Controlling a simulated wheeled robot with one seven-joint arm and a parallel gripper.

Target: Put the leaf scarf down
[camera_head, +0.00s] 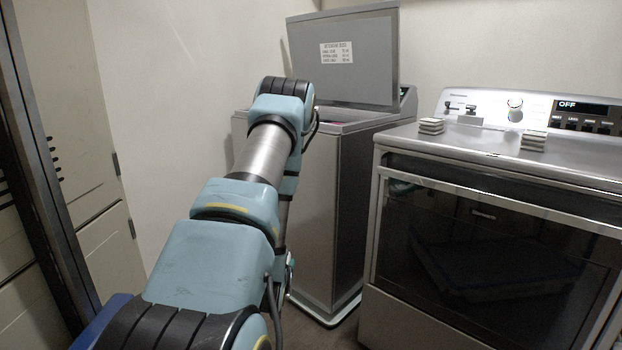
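The leaf scarf cannot be made out in this view. My arm rises from the bottom left to a bent joint in front of the open topload washer (318,215), then drops behind its own near links. My gripper's fingers are hidden behind the arm, so I cannot see whether they hold anything. The washer's lid (345,75) stands up, with a label on it. A small reddish-pink patch shows at the washer's top opening, too small to identify.
A front-door dryer (490,240) stands right of the washer, its panel reading OFF. A pale locker-like door (85,150) is at left. Dark floor (325,335) shows in front of the washer.

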